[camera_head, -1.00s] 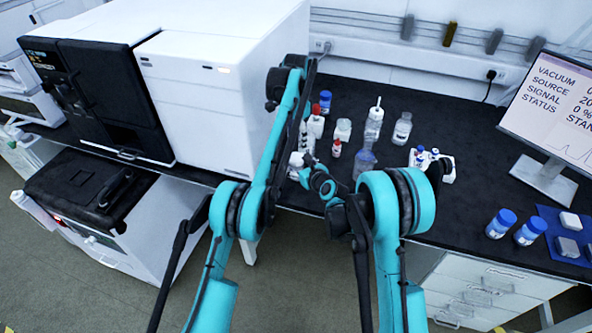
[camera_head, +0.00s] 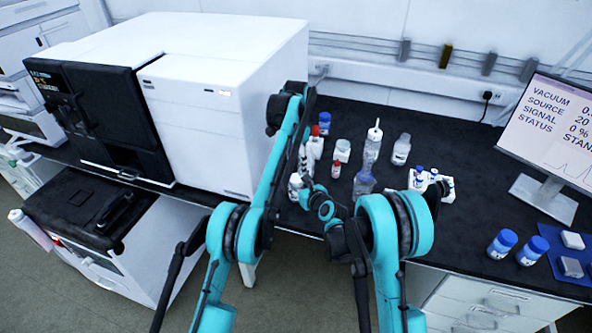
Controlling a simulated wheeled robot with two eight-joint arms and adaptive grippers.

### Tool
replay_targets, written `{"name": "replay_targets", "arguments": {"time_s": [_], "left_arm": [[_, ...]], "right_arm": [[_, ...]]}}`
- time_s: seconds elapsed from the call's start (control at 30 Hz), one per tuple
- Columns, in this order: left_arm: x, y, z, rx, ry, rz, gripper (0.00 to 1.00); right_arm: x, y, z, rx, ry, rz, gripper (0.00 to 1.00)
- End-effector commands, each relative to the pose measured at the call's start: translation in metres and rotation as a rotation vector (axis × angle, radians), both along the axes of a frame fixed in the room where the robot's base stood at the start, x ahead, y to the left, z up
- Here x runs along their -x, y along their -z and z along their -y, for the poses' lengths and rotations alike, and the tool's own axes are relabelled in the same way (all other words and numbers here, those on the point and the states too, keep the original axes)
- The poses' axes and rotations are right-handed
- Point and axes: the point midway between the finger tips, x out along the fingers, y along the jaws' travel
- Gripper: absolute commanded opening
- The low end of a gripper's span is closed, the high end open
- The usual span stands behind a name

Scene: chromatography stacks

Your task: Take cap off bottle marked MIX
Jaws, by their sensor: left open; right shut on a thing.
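Both my grippers are close together at the left side of the group of bottles, small and partly covered by my arms. My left gripper (camera_head: 304,152) hangs from the wrist and is open. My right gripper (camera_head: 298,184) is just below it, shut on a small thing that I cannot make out. Near them stand a red-capped white bottle (camera_head: 315,144), a small red-capped bottle (camera_head: 336,169), a blue-capped bottle (camera_head: 325,121) and a pale wide jar (camera_head: 342,150). Labels are too small to read, so I cannot tell which bottle is marked MIX.
A wash bottle (camera_head: 373,145), a clear bottle (camera_head: 402,149) and a flask (camera_head: 364,183) stand to the right. Beyond are a white rack (camera_head: 428,190) with blue-capped vials, blue-capped jars (camera_head: 502,243) and a monitor (camera_head: 560,130). A white instrument (camera_head: 210,130) borders the left.

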Motion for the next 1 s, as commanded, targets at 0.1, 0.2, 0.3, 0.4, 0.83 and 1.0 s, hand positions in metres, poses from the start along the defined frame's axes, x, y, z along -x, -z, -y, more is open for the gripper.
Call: {"name": "replay_targets", "arguments": {"time_s": [0.1, 0.2, 0.3, 0.4, 0.83, 1.0], "left_arm": [[0.001, 0.016, 0.0, 0.0, 0.0, 0.0, 0.6], [0.0, 0.034, 0.0, 0.0, 0.0, 0.0, 0.6], [0.001, 0.049, 0.0, 0.0, 0.0, 0.0, 0.6], [0.0, 0.06, 0.0, 0.0, 0.0, 0.0, 0.6], [0.001, 0.071, 0.0, 0.0, 0.0, 0.0, 0.58], [0.001, 0.071, 0.0, 0.0, 0.0, 0.0, 0.13]], "right_arm": [[0.001, 0.002, 0.0, 0.003, -0.004, -0.003, 0.0], [0.001, 0.002, 0.0, 0.003, -0.004, -0.004, 0.0], [0.001, 0.002, 0.0, 0.003, -0.004, -0.004, 0.0], [0.001, 0.002, 0.0, 0.003, -0.004, -0.004, 0.0], [0.001, 0.003, 0.0, 0.004, -0.005, -0.005, 0.0], [0.001, 0.003, 0.0, 0.004, -0.005, -0.005, 0.0]]}}
